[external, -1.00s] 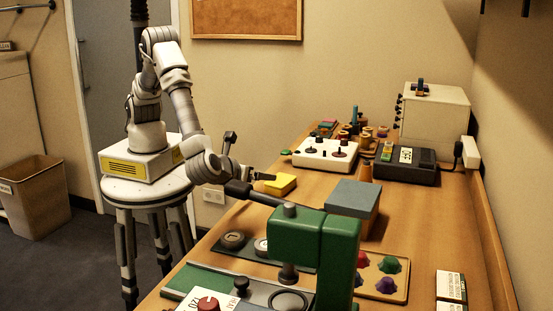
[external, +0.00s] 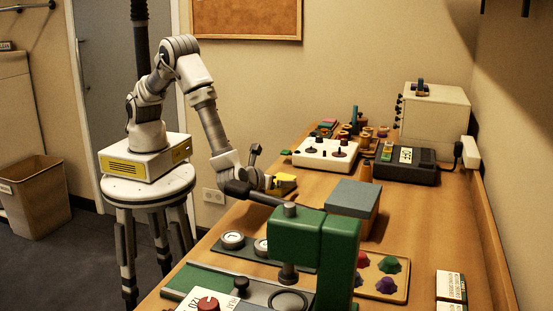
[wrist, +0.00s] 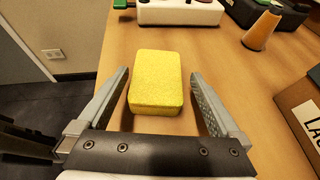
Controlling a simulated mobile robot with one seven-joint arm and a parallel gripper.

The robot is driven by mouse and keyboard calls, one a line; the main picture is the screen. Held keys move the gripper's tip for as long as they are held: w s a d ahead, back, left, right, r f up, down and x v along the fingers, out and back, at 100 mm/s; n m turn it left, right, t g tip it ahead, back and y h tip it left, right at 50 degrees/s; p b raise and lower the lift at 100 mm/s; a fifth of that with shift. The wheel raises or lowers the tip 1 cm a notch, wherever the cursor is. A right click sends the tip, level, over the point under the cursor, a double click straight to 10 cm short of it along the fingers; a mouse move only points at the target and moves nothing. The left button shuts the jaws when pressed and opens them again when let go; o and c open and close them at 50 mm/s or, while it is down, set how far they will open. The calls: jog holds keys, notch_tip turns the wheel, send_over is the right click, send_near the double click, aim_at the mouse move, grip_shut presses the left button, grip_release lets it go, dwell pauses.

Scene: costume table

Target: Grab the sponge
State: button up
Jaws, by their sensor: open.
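The sponge (wrist: 156,80) is a yellow block lying flat on the wooden table near its left edge. In the wrist view it sits between the two fingers of my gripper (wrist: 158,100), with its far part reaching beyond the fingertips. The fingers are open, with a gap on each side of the sponge. In the external view my gripper (external: 276,184) is low at the table's edge and the sponge (external: 287,180) is partly hidden behind it.
A box with a grey-blue top (external: 352,200) stands to the right, and its side shows in the wrist view (wrist: 303,112). A white control box (wrist: 180,12) lies beyond the sponge, with an orange cone (wrist: 262,31) beside it. A green press (external: 315,245) stands in the foreground.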

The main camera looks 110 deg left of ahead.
aim_at(282, 179)
jog(key=x, duration=0.5)
jog(key=shift+s+a+r, duration=0.15)
jog(key=c, duration=1.1)
